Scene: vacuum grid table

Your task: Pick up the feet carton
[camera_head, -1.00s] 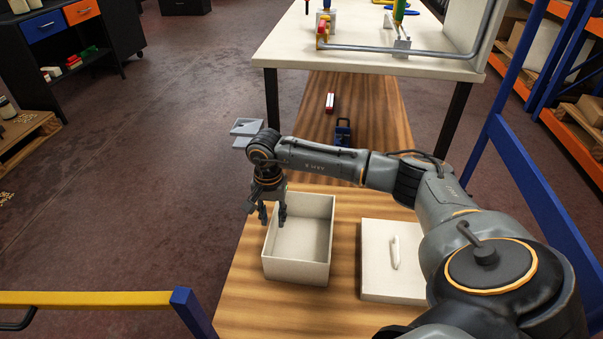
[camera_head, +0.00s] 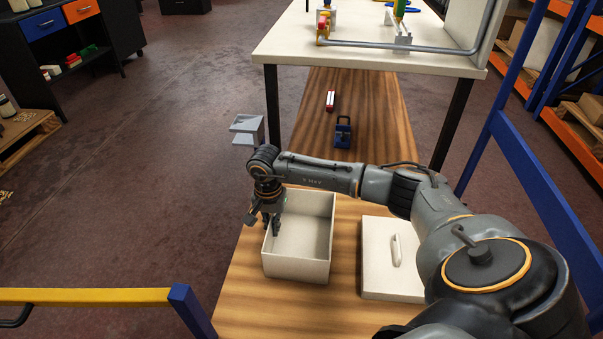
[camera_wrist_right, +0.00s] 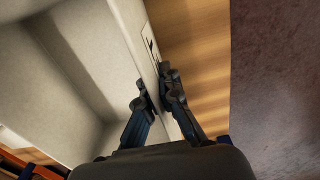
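The feet carton, by the look of it a white open box (camera_head: 298,271), stands upright on the wooden table; the part of its inside that shows is empty. Its left wall runs between the fingers of my right gripper (camera_head: 270,220). In the right wrist view, the fingers (camera_wrist_right: 157,92) sit on both sides of the carton's wall (camera_wrist_right: 138,35), close against it, near a small printed label. The right gripper looks shut on this wall. My left gripper is in neither view.
A white lid with a handle (camera_head: 380,281) lies right of the carton. A white raised table (camera_head: 375,62) stands behind. A blue post (camera_head: 190,309) is at front left.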

